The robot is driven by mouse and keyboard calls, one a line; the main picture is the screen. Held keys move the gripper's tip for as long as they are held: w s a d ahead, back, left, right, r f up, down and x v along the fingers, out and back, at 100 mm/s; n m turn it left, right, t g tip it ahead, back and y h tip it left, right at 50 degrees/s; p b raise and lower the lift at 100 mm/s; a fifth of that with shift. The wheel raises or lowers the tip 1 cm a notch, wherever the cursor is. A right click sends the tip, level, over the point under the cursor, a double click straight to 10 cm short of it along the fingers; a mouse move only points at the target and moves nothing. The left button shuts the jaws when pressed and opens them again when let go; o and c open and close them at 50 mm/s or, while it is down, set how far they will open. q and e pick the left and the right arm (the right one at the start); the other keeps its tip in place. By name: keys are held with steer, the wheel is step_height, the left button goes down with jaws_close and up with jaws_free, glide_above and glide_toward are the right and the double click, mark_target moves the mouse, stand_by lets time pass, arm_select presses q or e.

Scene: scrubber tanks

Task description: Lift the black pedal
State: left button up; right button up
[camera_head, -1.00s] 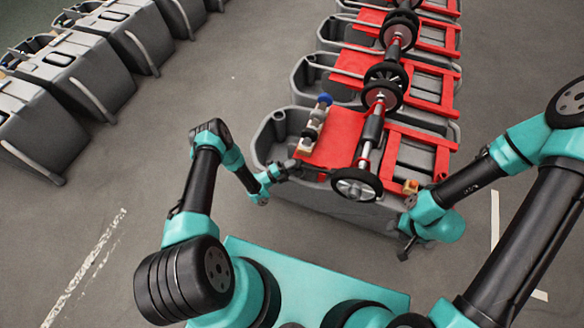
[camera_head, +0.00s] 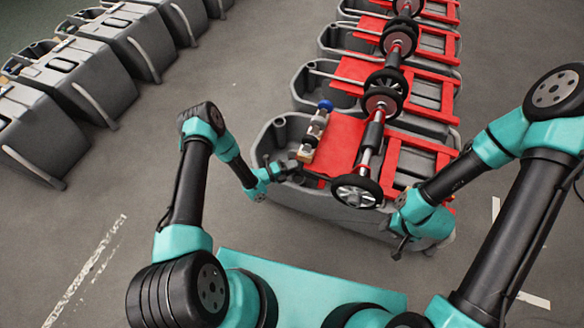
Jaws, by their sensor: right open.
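The nearest grey scrubber tank (camera_head: 262,135) has a red plate, a red frame and a wheeled axle on top. I cannot pick out the black pedal for certain at this scale. My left gripper (camera_head: 283,168) is at the tank's near left rim, just below a cream block (camera_head: 306,153). Its fingers are small and dark, so I cannot tell whether they hold anything. My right gripper (camera_head: 392,238) is open, low beside the tank's near right corner. My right forearm and wrist hide part of that corner.
A black wheel (camera_head: 357,191) stands out at the tank's near end. A blue-capped rod (camera_head: 325,105) rises above the cream block. More tanks (camera_head: 345,45) line up behind, and grey tanks (camera_head: 40,135) stand at left. The floor between the rows is clear.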

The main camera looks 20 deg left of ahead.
arm_select(q)
steer(key=o, duration=0.4)
steer(key=v, duration=1.7)
steer(key=shift+a, duration=0.2)
step_height(320, 180, up, 2)
steer(key=w+d+n+g+y, duration=0.2)
steer(key=w+n+y, duration=0.15)
steer(key=n, duration=0.65)
steer(key=s+d+r+n+g+y, duration=0.2)
steer(key=s+r+n+g+y, duration=0.1)
steer(key=s+r+n, duration=0.3)
steer(key=s+d+r+n+g+y, duration=0.3)
steer(key=s+r+n+g, duration=0.2)
steer(key=s+n, duration=0.5)
steer(key=r+n, duration=0.1)
steer(key=n, duration=0.3)
steer(key=shift+s+d+r+y, duration=0.2)
steer(key=shift+s+y, duration=0.1)
steer(key=shift+y, duration=0.05)
